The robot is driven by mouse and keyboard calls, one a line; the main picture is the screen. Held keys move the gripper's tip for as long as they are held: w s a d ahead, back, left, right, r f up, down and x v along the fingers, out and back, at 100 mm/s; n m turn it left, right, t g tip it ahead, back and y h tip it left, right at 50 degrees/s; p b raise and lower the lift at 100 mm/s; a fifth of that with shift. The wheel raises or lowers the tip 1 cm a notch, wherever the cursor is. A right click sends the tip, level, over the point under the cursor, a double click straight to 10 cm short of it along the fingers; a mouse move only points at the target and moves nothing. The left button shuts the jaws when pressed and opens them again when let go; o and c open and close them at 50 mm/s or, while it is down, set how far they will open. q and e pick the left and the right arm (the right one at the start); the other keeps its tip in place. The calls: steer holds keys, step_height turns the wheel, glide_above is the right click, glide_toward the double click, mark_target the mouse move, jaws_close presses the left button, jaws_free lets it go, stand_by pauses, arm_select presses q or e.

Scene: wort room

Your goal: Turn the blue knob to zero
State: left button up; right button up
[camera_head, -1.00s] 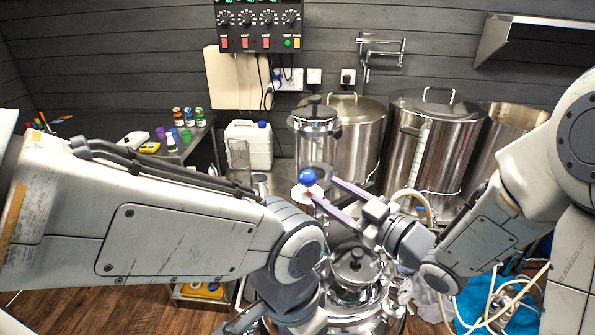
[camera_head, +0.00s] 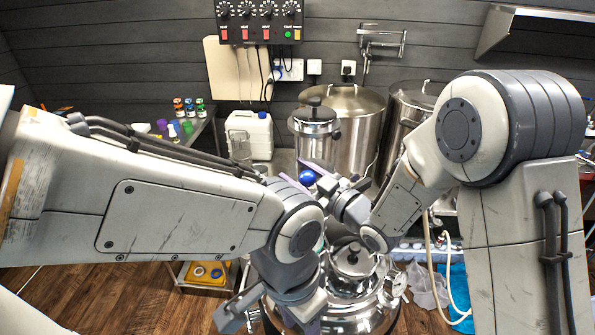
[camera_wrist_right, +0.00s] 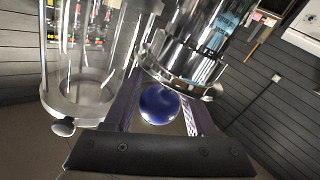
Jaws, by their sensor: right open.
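The blue knob (camera_head: 307,178) is a round, glossy ball above the steel vessel in the middle of the head view, partly hidden by my right gripper. In the right wrist view the blue knob (camera_wrist_right: 159,104) sits between the two purple fingers. My right gripper (camera_head: 308,172) is open with a finger on each side of the knob. I cannot tell whether either finger touches it. I cannot see a zero mark. My left gripper (camera_head: 238,312) hangs low at the bottom of the head view, away from the knob; its jaw opening is unclear.
A lidded steel vessel (camera_head: 352,262) stands below the knob. Large steel pots (camera_head: 352,125) and a white canister (camera_head: 248,138) stand behind. A control panel (camera_head: 259,22) is on the wall. Clear and metal cylinders are close around the right gripper in its wrist view.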

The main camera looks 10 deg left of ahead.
jaws_close()
steer(key=shift+n, duration=0.3)
